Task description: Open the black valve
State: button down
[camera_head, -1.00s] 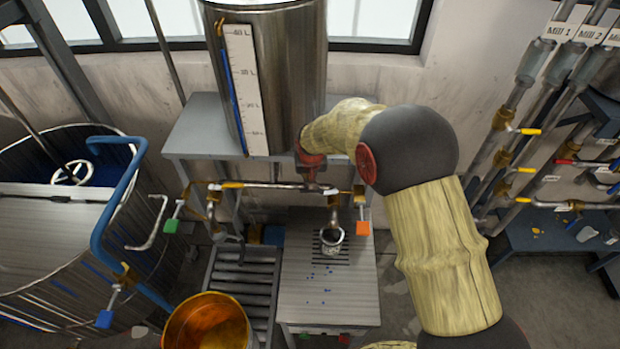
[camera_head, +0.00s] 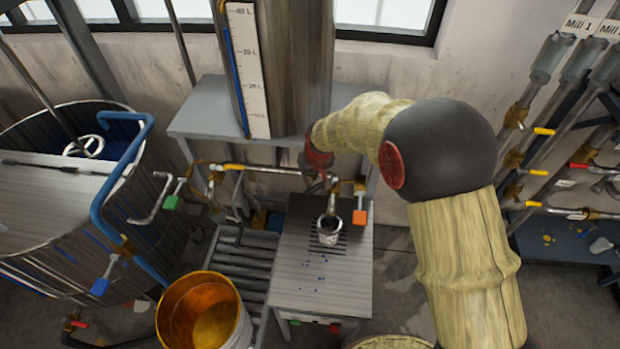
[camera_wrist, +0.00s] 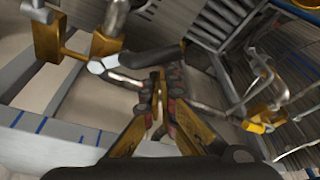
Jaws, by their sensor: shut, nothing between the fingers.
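My gripper (camera_wrist: 158,100) shows in the wrist view with its fingers together and nothing between them. Just beyond the fingertips is a dark bar (camera_wrist: 152,58), which looks like the black valve's handle; I cannot tell whether the fingers touch it. In the head view my gripper (camera_head: 328,182) is at the horizontal pipe (camera_head: 265,171) below the tall steel tank. The black valve cannot be made out there, as the gripper and wrist cover that spot.
A yellow-lined bucket (camera_head: 205,318) stands front left. Mill pipes (camera_head: 535,110) rise at right.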

jog(key=s+n+b, duration=0.1)
jog(key=s+d+n+b, duration=0.1)
jog(key=shift+f+y+b, duration=0.3)
jog(key=shift+s+d+r+n+g+y+b, duration=0.2)
jog(key=shift+s+d+n+b, duration=0.4)
jog(key=shift+n+b, duration=0.45)
jog(key=shift+s+d+f+n+g+y+b, duration=0.15)
jog(key=shift+s+d+n+g+b, duration=0.25)
jog(key=shift+d+n+b, duration=0.45)
jog(key=shift+s+d+r+n+g+y+b, duration=0.2)
jog(key=shift+s+d+n+b, duration=0.3)
jog(key=shift+n+b, duration=0.75)
jog(key=shift+m, duration=0.25)
